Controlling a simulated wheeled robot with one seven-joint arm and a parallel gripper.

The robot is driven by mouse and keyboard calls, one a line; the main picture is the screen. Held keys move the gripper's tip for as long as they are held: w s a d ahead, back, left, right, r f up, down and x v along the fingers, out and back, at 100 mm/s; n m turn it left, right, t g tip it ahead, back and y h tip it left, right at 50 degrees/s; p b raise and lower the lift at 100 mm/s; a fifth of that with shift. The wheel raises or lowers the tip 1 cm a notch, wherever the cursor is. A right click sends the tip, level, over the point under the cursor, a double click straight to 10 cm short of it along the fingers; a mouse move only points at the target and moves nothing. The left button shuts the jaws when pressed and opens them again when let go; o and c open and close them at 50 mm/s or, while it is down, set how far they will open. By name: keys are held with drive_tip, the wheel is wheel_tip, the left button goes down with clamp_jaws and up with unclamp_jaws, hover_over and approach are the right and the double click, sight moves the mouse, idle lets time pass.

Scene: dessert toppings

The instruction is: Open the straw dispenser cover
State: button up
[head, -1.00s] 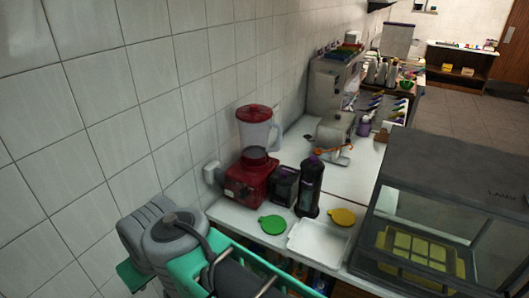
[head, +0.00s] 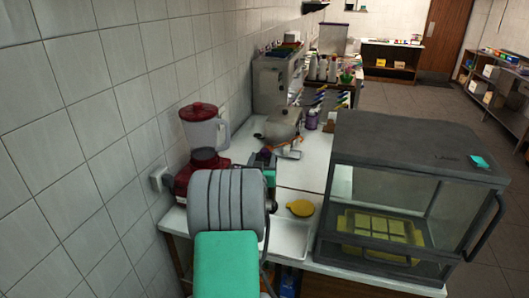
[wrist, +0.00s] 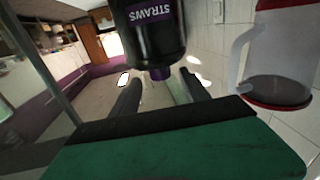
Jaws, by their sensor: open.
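The straw dispenser (wrist: 150,35) is a black cylinder with a purple STRAWS label. It appears upside down in the wrist view, with its purple top piece (wrist: 160,73) at the lower end of the picture. My gripper (wrist: 162,90) is open and empty, its two dark fingers apart on either side of that purple top piece. Whether a finger touches it I cannot tell. In the head view my arm hides the dispenser, and my fingers are not clear there.
The red blender (head: 204,135) stands close to the left, by the tiled wall; its jug (wrist: 280,55) shows in the wrist view. A white tray (head: 290,238), a yellow lid (head: 300,208) and a glass case (head: 400,190) lie to the right on the counter.

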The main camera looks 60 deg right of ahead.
sight(264, 154)
drive_tip(key=p+x, duration=0.1)
drive_tip(key=x, duration=0.4)
drive_tip(key=shift+a, duration=0.1)
drive_tip(key=shift+c, duration=0.2)
clamp_jaws()
idle(1.0)
